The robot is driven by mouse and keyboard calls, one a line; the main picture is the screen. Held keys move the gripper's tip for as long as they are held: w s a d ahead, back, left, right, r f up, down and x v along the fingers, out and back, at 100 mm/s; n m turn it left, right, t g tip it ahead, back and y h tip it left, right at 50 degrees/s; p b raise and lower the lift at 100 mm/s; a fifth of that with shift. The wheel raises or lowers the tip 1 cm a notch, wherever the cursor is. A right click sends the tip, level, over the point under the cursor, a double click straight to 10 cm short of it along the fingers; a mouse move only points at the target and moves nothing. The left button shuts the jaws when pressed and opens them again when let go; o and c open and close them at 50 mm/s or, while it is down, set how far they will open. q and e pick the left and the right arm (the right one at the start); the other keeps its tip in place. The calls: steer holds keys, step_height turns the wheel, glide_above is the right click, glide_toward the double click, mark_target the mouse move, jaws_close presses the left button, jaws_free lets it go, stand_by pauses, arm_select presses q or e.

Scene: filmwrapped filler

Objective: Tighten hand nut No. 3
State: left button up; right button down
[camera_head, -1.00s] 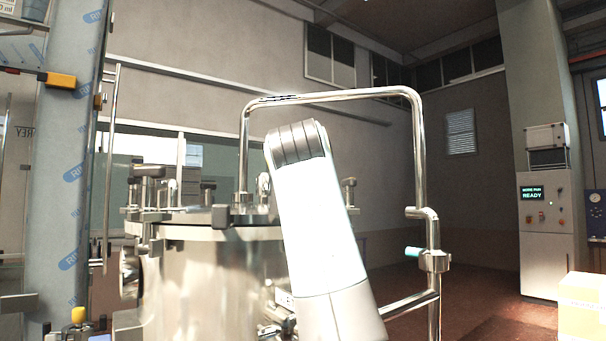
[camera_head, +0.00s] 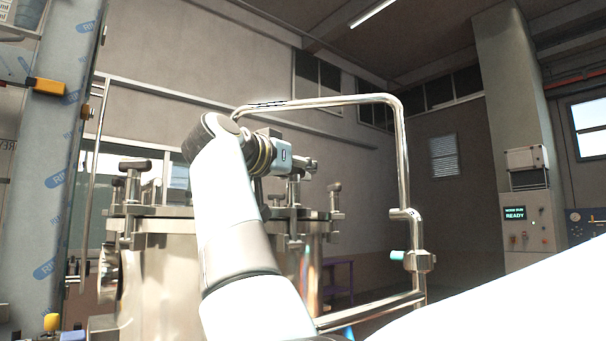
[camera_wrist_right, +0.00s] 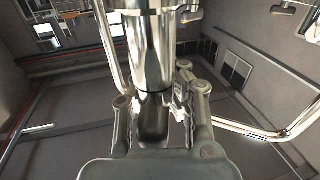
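A steel vessel (camera_head: 170,275) with a flanged lid (camera_head: 150,211) stands at the left and centre in the head view. T-handled hand nuts sit around its lid: one at the left (camera_head: 134,166), one at the right (camera_head: 335,189), and one beside my right gripper (camera_head: 292,168). No numbers are readable on them. In the right wrist view my right gripper's fingers (camera_wrist_right: 160,100) look spread, on either side of a dark piece (camera_wrist_right: 154,125) below a chrome cylinder (camera_wrist_right: 150,55); contact is unclear. My left gripper is out of view.
A bent chrome pipe frame (camera_head: 402,150) with a light-blue-capped fitting (camera_head: 397,255) rises right of the vessel. A blue-marked column (camera_head: 62,170) stands at the left. A cabinet with a READY screen (camera_head: 514,214) stands at the back right. My white arm link covers the lower right.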

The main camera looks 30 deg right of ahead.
steer(key=shift+s+f, duration=0.1)
steer(key=shift+f, duration=0.1)
stand_by(0.4)
steer(key=c, duration=1.2)
jaws_free()
steer(key=shift+r, duration=0.1)
step_height(320, 180, up, 10)
steer(key=shift+r, duration=0.1)
